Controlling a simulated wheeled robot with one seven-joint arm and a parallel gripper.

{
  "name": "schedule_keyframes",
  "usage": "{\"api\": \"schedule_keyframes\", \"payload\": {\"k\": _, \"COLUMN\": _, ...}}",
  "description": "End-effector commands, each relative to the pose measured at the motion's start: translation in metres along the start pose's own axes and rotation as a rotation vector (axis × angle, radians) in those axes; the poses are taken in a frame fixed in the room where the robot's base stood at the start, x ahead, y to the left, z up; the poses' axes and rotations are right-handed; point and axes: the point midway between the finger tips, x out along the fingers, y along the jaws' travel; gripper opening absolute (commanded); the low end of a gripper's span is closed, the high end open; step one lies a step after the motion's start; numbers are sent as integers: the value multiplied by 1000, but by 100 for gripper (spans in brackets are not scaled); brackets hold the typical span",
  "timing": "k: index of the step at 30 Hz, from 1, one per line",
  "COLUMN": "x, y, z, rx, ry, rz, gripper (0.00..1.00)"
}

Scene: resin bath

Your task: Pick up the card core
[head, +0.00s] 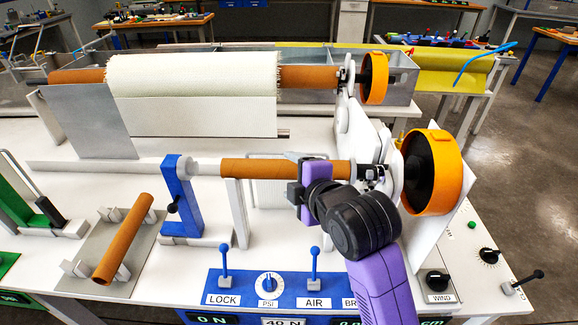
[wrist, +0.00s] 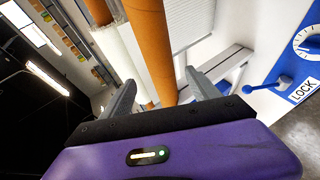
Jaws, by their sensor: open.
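A brown card core (head: 260,168) lies level on the spindle between a blue support and the large orange wheel. It also shows in the wrist view (wrist: 150,42), running between my two fingers. My gripper (head: 297,173) is at the right part of this core. In the wrist view my gripper (wrist: 160,80) is open, with a gap visible beside the core. Whether the fingers touch it I cannot tell. A second brown card core (head: 123,238) rests loose and slanted on a grey cradle plate (head: 85,255) at the front left.
A white fabric roll (head: 190,75) on a brown core spans the bath behind. The blue support (head: 183,205) and orange wheel (head: 432,172) flank the spindle. A blue panel (head: 290,290) with upright levers, LOCK and AIR, stands in front. A green fixture (head: 20,205) is at the left.

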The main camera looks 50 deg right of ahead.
Motion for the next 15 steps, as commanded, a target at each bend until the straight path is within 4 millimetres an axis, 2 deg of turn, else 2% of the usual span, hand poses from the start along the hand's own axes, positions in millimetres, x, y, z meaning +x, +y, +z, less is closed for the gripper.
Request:
{"api": "schedule_keyframes", "payload": {"k": 11, "x": 37, "y": 0, "z": 5, "rx": -3, "ry": -1, "rz": 2, "gripper": 70}}
{"api": "schedule_keyframes", "payload": {"k": 15, "x": 58, "y": -2, "z": 9, "rx": -3, "ry": -1, "rz": 2, "gripper": 70}}
